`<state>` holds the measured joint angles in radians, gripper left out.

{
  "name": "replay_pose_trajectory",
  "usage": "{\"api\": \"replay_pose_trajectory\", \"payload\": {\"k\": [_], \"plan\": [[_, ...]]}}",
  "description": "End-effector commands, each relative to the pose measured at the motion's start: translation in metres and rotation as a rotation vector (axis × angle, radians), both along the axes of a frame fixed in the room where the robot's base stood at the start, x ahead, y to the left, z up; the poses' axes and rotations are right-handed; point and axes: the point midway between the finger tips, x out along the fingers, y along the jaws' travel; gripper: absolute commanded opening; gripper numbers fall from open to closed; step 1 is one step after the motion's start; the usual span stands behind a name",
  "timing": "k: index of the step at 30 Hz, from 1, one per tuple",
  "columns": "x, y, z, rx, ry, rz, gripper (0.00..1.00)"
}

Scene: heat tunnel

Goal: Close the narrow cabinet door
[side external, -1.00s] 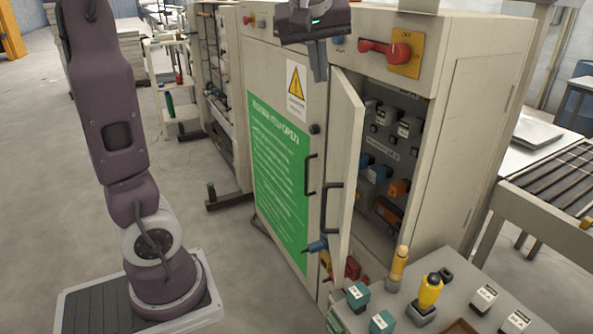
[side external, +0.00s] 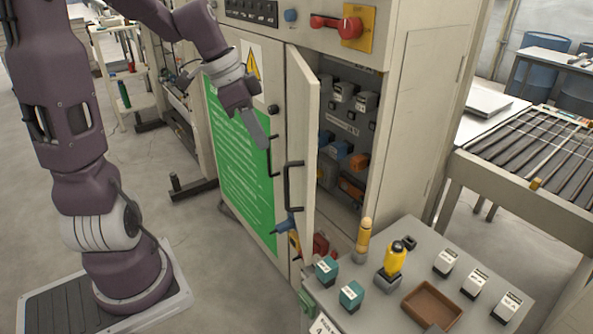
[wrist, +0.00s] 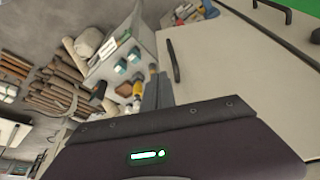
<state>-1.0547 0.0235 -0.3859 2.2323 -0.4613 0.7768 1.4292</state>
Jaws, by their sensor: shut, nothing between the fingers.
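The narrow cabinet door (side external: 304,130) is a tall pale panel standing ajar, swung outward with its edge toward the camera. Its black handle (side external: 293,186) is on the outer face. Behind it the cabinet interior (side external: 345,120) shows switches and coloured blocks. My gripper (side external: 262,137) is shut and empty, pointing down in front of the cabinet, left of the door's upper half and apart from it in the picture. In the wrist view the shut fingers (wrist: 157,92) show below a black handle (wrist: 174,61) on a pale panel; the exact gap cannot be told.
The wider door with a green sign (side external: 238,165) is left of the narrow door and looks shut. A red rotary handle (side external: 337,25) is above. A sloping console (side external: 405,270) with buttons and a brown tray stands in front on the right. A roller conveyor (side external: 535,155) is far right.

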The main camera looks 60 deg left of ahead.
Motion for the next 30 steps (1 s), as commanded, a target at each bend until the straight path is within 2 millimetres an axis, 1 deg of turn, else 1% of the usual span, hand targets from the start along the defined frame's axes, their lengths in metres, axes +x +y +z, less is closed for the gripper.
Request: {"api": "replay_pose_trajectory", "payload": {"k": [1, 2, 5, 8, 18, 21, 24, 30], "plan": [[0.002, 0.007, -0.002, -0.01, -0.009, -0.006, 0.0], [0.003, 0.009, -0.004, -0.011, -0.012, -0.013, 0.0], [0.007, 0.009, -0.013, -0.012, -0.014, -0.02, 0.0], [0.012, 0.005, -0.03, -0.013, -0.012, -0.022, 0.0], [0.036, -0.009, -0.099, -0.014, -0.011, -0.022, 0.0], [0.055, -0.017, -0.096, -0.006, -0.016, -0.025, 0.0], [0.065, -0.021, -0.096, -0.006, -0.016, -0.022, 0.0], [0.072, -0.024, -0.095, -0.006, -0.015, -0.018, 0.0]]}}
